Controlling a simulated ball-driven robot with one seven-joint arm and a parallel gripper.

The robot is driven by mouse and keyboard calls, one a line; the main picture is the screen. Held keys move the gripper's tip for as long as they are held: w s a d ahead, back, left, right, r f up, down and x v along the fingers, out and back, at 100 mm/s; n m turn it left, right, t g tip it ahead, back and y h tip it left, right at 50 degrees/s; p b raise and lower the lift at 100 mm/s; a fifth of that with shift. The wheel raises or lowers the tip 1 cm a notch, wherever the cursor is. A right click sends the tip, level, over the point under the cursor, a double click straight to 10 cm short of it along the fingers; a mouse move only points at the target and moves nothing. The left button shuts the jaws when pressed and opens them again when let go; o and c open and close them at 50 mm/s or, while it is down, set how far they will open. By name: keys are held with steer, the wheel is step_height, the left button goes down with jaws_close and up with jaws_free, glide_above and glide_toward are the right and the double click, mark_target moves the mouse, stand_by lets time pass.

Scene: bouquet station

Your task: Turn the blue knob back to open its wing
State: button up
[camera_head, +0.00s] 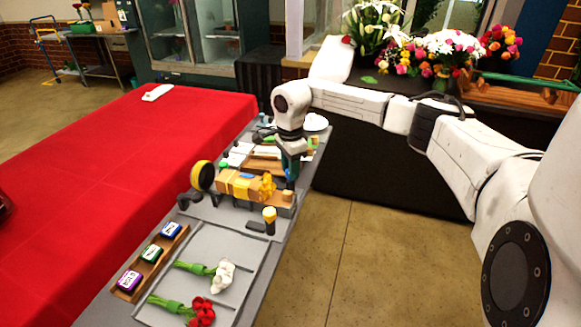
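My arm reaches in from the right, and my gripper (291,172) points down at the right edge of the grey work table (190,215), behind the yellow device (238,184). Its fingers are small and partly merge with the parts around them, so I cannot tell whether they are open or shut. A small blue part (293,171) shows right at the fingertips. It may be the blue knob, but I cannot make out its shape or whether it is gripped. A yellow, ornate wing-like piece (267,186) stands at the right end of the yellow device.
A black-and-yellow wheel (202,176) is left of the device. A yellow-topped post (269,215) stands in front. Trays hold white (222,275) and red flowers (202,312). A wooden rack (150,262) holds colored blocks. A red-covered table (120,170) lies left; floor is clear right.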

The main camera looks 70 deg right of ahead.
steer(key=c, duration=0.5)
steer(key=shift+m, duration=0.3)
steer(key=m+p, duration=0.1)
steer(key=m, duration=0.3)
steer(key=shift+r, duration=0.15)
steer(key=m+p, duration=0.1)
steer(key=m, duration=0.2)
steer(key=shift+m+p, duration=0.3)
steer(key=shift+p, duration=0.1)
steer(key=m+p, duration=0.3)
steer(key=m, duration=0.2)
steer(key=m+p, duration=0.3)
steer(key=m, duration=0.2)
